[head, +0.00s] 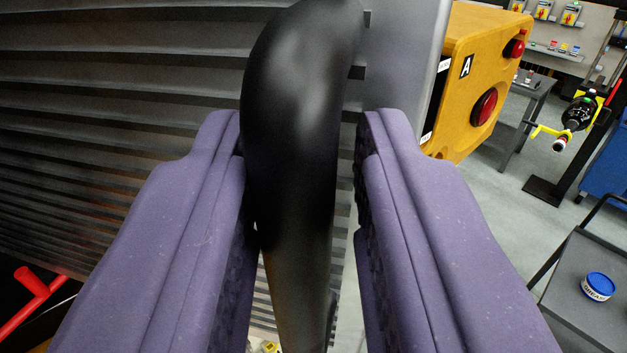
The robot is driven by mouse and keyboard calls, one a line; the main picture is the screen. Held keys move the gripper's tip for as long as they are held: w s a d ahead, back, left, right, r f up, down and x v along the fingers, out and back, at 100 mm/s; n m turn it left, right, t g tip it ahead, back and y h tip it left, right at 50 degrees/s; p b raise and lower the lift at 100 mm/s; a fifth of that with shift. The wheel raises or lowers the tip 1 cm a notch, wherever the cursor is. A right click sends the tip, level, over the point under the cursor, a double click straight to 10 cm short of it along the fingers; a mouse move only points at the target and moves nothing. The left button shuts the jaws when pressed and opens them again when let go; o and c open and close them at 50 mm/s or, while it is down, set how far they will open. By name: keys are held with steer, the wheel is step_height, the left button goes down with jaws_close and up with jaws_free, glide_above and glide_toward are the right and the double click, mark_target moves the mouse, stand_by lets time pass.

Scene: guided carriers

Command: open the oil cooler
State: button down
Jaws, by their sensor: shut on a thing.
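The oil cooler's grey louvred panel (90,90) fills the left and upper part of the head view, tilted in the picture. A thick, curved black handle (295,90) stands out in front of it, near the panel's right edge. My gripper (300,135) has its two purple fingers on either side of the handle and is shut on it. The handle's upper end bends right toward the panel's edge. The fingers hide part of the panel, and the handle's lower end runs out of the picture.
A yellow box (475,60) with red buttons and an "A" label is close on the right. A dark cart top (590,285) carries a blue tin (598,286) at lower right. A red tubular part (35,295) is at lower left. Grey floor shows at right.

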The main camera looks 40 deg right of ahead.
steer(key=shift+s+a+r+p, duration=0.1)
steer(key=shift+s+a+p, duration=0.15)
steer(key=shift+s+a, duration=0.55)
steer(key=shift+s+a+r+p, duration=0.1)
steer(key=shift+s+a+p, duration=0.3)
steer(key=shift+a, duration=0.65)
steer(key=shift+s, duration=0.1)
steer(key=c, duration=1.1)
jaws_free()
steer(key=shift+w+f, duration=0.1)
steer(key=shift+w, duration=0.1)
steer(key=shift+s+a, duration=0.1)
steer(key=v, duration=0.7)
steer(key=shift+s+a, duration=0.2)
steer(key=shift+s, duration=0.1)
